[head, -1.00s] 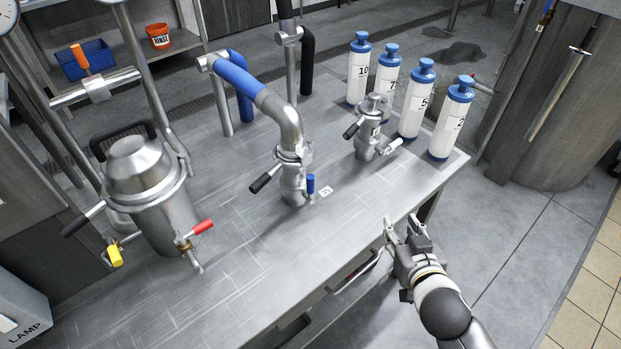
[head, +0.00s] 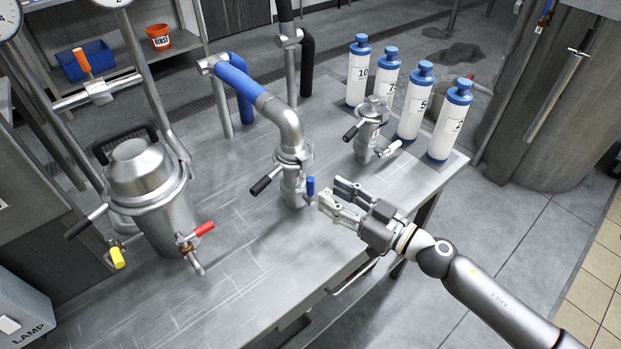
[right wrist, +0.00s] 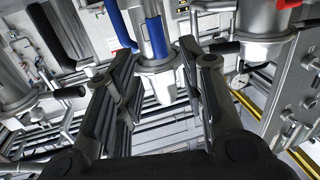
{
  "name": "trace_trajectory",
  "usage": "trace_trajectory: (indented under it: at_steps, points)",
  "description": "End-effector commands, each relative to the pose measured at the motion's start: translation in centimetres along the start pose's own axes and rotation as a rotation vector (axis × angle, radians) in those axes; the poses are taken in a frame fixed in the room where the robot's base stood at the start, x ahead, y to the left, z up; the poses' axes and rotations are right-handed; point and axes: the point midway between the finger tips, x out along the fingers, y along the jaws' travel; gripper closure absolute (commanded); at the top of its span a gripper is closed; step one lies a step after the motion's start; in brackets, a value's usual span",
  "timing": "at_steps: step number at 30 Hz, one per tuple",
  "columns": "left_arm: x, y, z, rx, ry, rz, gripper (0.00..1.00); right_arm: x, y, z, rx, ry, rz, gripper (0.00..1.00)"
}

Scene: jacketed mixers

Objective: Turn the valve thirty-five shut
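A small valve with an upright blue lever (head: 310,187) sits low on the steel pipe fitting (head: 293,170) under the blue-sleeved pipe (head: 238,76). A small white tag lay beside it earlier; my gripper now hides it, and its number is too small to read. My right gripper (head: 330,192) is open and empty, just right of the blue lever, fingers pointing at it. In the right wrist view a blue upright piece (right wrist: 155,38), apparently the lever, shows beyond and between the open fingers (right wrist: 158,62). I see no contact. My left gripper is out of view.
A jacketed vessel (head: 150,190) with red (head: 204,229) and yellow (head: 117,258) handles stands left on the steel table (head: 225,285). The table front is clear.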

Motion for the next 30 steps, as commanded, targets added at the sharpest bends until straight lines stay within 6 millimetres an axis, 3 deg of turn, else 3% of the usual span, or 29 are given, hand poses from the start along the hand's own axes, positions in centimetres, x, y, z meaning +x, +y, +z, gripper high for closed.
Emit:
trace_trajectory:
  at_steps: [3,10,15,23,30]
  points:
    - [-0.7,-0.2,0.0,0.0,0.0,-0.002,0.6,2.5,0.1,-0.4,-0.001,0.004,0.001,0.63]
    - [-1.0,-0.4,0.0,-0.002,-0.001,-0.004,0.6,6.0,0.1,-0.2,0.0,0.003,0.002,0.63]
    - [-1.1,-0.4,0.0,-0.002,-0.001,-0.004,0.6,7.1,0.0,-0.1,0.0,0.002,0.002,0.63]
    - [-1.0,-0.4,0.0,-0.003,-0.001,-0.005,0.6,7.2,0.0,-0.1,0.0,0.001,0.002,0.63]
    - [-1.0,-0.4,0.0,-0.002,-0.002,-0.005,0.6,7.1,0.0,-0.1,0.0,0.001,0.002,0.91]
